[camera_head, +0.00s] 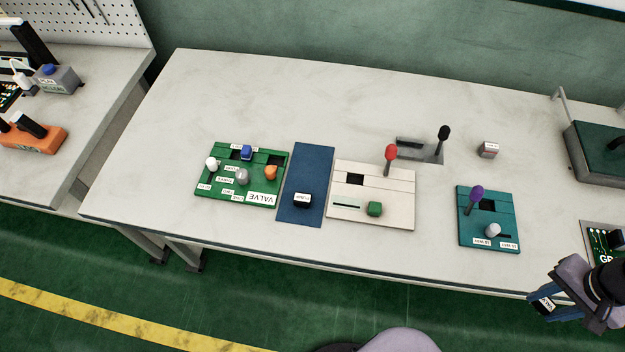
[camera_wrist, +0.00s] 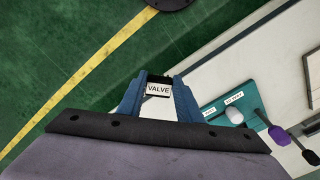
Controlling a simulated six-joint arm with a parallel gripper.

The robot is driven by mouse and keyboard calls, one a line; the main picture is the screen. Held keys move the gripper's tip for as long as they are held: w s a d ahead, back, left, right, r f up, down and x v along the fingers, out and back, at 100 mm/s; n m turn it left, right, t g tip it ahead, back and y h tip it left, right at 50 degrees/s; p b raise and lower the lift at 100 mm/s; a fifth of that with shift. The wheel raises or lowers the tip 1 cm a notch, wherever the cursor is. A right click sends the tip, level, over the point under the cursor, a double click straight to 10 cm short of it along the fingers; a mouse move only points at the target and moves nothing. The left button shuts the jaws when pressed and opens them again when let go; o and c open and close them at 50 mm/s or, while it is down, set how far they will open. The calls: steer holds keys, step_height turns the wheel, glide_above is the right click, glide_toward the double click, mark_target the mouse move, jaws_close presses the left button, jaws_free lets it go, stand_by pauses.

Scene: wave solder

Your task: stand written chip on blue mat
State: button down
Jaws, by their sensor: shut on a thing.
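My gripper (camera_head: 551,305) is at the lower right of the head view, beyond the table's front edge and far right of the blue mat. It is shut on a chip (camera_wrist: 158,89) with a white label reading VALVE, between the blue fingers in the wrist view. The chip also shows in the head view (camera_head: 543,304). The blue mat (camera_head: 310,165) lies flat between the green board and the white board. A small dark block with a white label (camera_head: 302,199) is on its front part; its text is too small to read.
A green board (camera_head: 215,175) with knobs and a VALVE label is left of the mat. A white board (camera_head: 345,211) with a red lever is right of it. A teal board (camera_head: 488,218) with a purple lever is nearer my gripper. The mat's back half is clear.

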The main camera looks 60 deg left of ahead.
steer(key=shift+a, duration=0.1)
